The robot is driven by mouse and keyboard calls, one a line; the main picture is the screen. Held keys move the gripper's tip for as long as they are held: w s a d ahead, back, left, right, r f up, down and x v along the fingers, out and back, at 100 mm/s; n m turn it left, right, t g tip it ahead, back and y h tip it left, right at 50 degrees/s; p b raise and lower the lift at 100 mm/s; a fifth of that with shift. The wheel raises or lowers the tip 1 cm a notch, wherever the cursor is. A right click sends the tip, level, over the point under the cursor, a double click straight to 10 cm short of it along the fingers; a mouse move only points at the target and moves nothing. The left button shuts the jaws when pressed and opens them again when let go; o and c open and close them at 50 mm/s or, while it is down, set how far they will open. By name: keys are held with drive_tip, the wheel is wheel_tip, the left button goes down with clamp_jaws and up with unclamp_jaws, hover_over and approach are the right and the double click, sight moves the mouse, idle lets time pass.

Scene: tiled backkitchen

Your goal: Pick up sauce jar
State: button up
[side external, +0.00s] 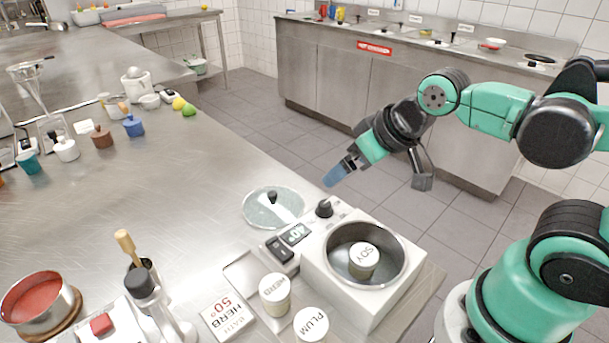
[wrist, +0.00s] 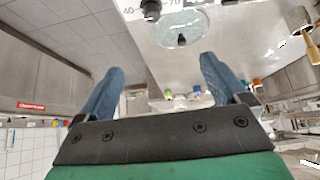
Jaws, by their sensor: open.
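A white jar with a lid marked SOY (side external: 363,260) stands inside the round metal well of the white water bath (side external: 340,290) in the side view. A jar marked HERB (side external: 274,294) and a jar marked PLUM (side external: 311,324) stand outside the bath, at its near left. My gripper (side external: 340,174) is in the air beyond the bath, above and behind the jars. In the wrist view its two blue fingers (wrist: 161,72) are wide apart with nothing between them. No jar shows clearly in the wrist view.
A round glass lid (side external: 273,208) with a dark knob lies left of the bath; it also shows in the wrist view (wrist: 181,28). A card reading HERB BATH 50° (side external: 229,315) lies near the jars. A red-filled pan (side external: 38,300) is at the near left. The middle of the steel counter is clear.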

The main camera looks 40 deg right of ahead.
sight(364, 254)
drive_tip(key=s+a+f+n+g, duration=0.1)
drive_tip(key=s+n+g, duration=0.1)
drive_tip(key=n, duration=0.5)
drive_tip(key=s+a+f+n+g, duration=0.1)
drive_tip(key=f+n+g, duration=0.1)
drive_tip(key=n, duration=0.6)
drive_tip(key=s+a+f+n+g, duration=0.1)
drive_tip(key=s+f+n+g, duration=0.1)
drive_tip(key=n, duration=0.6)
drive_tip(key=shift+s+a, duration=0.3)
drive_tip(key=shift+a, duration=0.05)
drive_tip(key=n, duration=0.2)
drive_tip(key=s+n+g, duration=0.1)
drive_tip(key=shift+a+f+n, duration=0.15)
drive_tip(key=shift+f+n, duration=0.05)
drive_tip(key=shift+n, duration=0.2)
drive_tip(key=shift+f, duration=2.75)
clamp_jaws()
drive_tip(key=shift+r, duration=0.1)
